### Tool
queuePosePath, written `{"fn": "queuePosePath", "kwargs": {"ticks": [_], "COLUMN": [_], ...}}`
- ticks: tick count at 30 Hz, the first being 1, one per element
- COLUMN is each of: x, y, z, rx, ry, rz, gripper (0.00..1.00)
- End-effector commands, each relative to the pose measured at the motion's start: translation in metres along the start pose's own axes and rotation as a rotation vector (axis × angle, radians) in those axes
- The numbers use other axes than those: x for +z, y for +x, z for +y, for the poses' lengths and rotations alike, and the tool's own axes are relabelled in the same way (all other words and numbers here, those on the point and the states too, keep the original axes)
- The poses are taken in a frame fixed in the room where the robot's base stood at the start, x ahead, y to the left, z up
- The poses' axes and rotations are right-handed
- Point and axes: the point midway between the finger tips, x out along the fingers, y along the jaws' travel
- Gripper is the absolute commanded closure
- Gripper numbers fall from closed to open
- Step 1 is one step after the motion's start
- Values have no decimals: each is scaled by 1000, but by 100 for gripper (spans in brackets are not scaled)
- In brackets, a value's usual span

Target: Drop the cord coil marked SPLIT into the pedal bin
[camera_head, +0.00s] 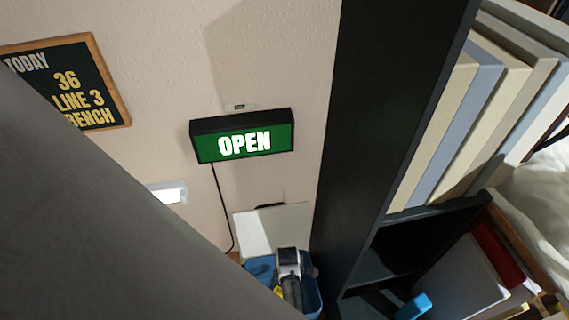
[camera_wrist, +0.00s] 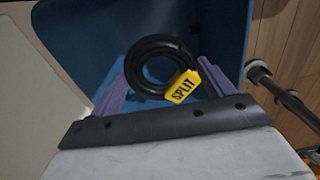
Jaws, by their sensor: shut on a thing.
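The cord coil (camera_wrist: 150,62) is a black ring of cord with a yellow tag reading SPLIT in the wrist view. My gripper (camera_wrist: 160,82) is shut on it, with a purple finger on either side. Behind the coil is the blue inside of the pedal bin (camera_wrist: 75,28), so the coil is over or within its opening. How deep it is I cannot tell. In the head view the blue bin (camera_head: 262,266) stands at the bottom, by the wall, with my gripper over it and a bit of yellow showing there. A pale panel, seemingly the raised lid (camera_head: 272,230), stands behind it.
A dark shelf unit (camera_head: 375,120) with binders rises just right of the bin. A lit green OPEN sign (camera_head: 245,142) hangs above it, its cord running down the wall. A dark rod (camera_wrist: 285,98) and wooden floor (camera_wrist: 285,40) lie right of the bin.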

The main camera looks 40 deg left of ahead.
Motion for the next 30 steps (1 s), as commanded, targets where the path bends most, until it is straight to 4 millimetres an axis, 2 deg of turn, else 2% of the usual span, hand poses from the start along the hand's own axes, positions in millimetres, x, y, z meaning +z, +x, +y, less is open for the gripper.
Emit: {"fn": "queuePosePath", "kwargs": {"ticks": [4, 5, 9, 16, 20, 23, 30], "x": [0, 0, 0, 0, 0, 0, 0], "y": [-1, -1, -1, -2, -12, -29, -85], "z": [0, 0, 0, 0, 0, 0, 1], "rx": [1, 1, 1, 0, 2, 3, 5], "ry": [0, 0, 0, 0, 0, 0, 0], "rz": [0, 0, 0, 0, 0, 0, 0], "gripper": [43, 18, 0, 0, 0, 0, 0]}}
